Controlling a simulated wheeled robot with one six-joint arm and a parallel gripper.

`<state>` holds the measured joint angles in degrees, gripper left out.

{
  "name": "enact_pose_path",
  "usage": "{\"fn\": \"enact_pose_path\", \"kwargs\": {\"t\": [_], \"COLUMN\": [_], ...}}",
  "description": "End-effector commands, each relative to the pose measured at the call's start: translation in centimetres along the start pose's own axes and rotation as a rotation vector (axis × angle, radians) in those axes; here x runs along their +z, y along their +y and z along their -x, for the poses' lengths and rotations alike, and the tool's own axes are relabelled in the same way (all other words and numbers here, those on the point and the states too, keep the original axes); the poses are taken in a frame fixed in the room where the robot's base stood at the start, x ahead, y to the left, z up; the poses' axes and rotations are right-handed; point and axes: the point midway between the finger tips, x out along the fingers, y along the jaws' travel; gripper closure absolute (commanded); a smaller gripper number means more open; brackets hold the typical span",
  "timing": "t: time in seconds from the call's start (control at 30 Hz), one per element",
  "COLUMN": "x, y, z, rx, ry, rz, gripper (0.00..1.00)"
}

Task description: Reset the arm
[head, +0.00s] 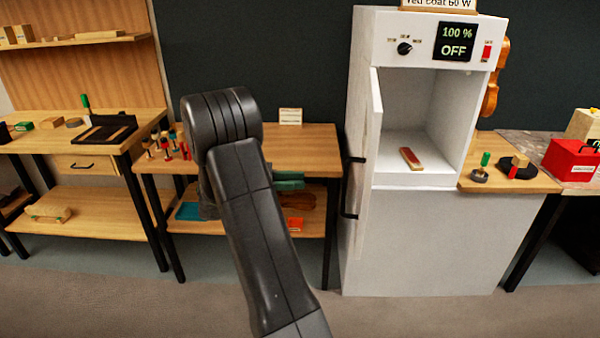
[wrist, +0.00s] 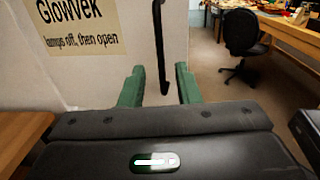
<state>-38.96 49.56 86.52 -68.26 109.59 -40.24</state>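My arm crosses the middle of the head view, bent at its elbow. My gripper (head: 289,180) shows partly behind it as green fingers in front of the wooden bench. In the wrist view my gripper (wrist: 158,80) has its two green fingers wide apart, with nothing held between them. A black vertical handle (wrist: 160,45) on a white panel shows beyond the gap, apart from the fingers. The far end of my gripper is partly hidden by the arm in the head view.
The white cabinet (head: 420,235) stands right, its door (head: 374,130) open and its display reading OFF. A red-brown piece (head: 410,158) lies inside. Benches (head: 315,140) stand behind my arm and left. A label (wrist: 80,22) and an office chair (wrist: 243,45) show in the wrist view.

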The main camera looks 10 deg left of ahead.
Motion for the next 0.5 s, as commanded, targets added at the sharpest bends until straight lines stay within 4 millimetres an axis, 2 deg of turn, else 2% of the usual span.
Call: {"fn": "enact_pose_path", "kwargs": {"t": [0.17,0.5], "x": [0.1,0.2], "y": [0.0,0.0], "z": [-1.5,-8.0], "rx": [-0.004,-0.004], "ry": [-0.001,-0.001], "rz": [0.001,-0.001], "gripper": [0.70,0.70]}}
